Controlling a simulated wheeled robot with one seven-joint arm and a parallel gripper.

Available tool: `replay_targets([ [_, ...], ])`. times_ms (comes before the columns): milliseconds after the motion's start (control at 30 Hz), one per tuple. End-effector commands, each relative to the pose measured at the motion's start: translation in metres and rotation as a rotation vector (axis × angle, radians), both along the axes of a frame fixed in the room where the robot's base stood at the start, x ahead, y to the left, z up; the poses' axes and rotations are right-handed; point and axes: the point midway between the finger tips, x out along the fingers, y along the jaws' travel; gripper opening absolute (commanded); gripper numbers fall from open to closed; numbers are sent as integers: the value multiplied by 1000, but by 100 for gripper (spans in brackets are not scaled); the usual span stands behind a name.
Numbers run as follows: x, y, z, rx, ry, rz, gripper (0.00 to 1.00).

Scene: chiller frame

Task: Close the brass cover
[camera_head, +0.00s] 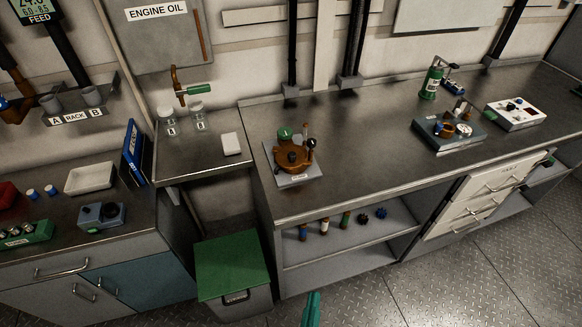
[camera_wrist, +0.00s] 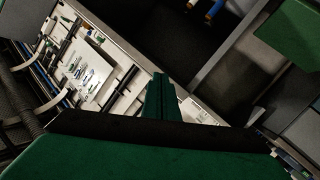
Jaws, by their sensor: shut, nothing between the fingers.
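A round brass-brown piece (camera_head: 291,158) sits on a pale square base (camera_head: 297,177) on the long bench; it looks like the brass cover's device. A green round part (camera_head: 285,134) and thin upright parts stand at its back. Whether the cover is raised is too small to tell. My gripper (camera_head: 312,307) shows as a teal tip at the bottom edge of the head view, well below and apart from the device. In the wrist view my gripper (camera_wrist: 161,98) has its fingers together, holding nothing. The brass device is not seen in the wrist view.
A grey device (camera_head: 430,137) with small brass parts and a white box (camera_head: 526,118) stand farther right on the bench. A green-lidded bin (camera_head: 232,262) stands below at the left. The bench top between the devices is clear. Several bottles stand on the shelf under the bench.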

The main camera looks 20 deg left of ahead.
Motion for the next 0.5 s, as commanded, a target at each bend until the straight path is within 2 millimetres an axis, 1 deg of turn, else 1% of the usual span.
replay_targets([
  [33,20,7,8,-58,-25,32,0],
  [200,73,32,31,-280,-88,143,0],
  [267,91,41,41,-363,-116,181,0],
  [300,102,48,49,-417,-138,208,0],
  [400,128,66,71,-554,-195,274,0],
  [500,148,83,92,-681,-256,333,0],
])
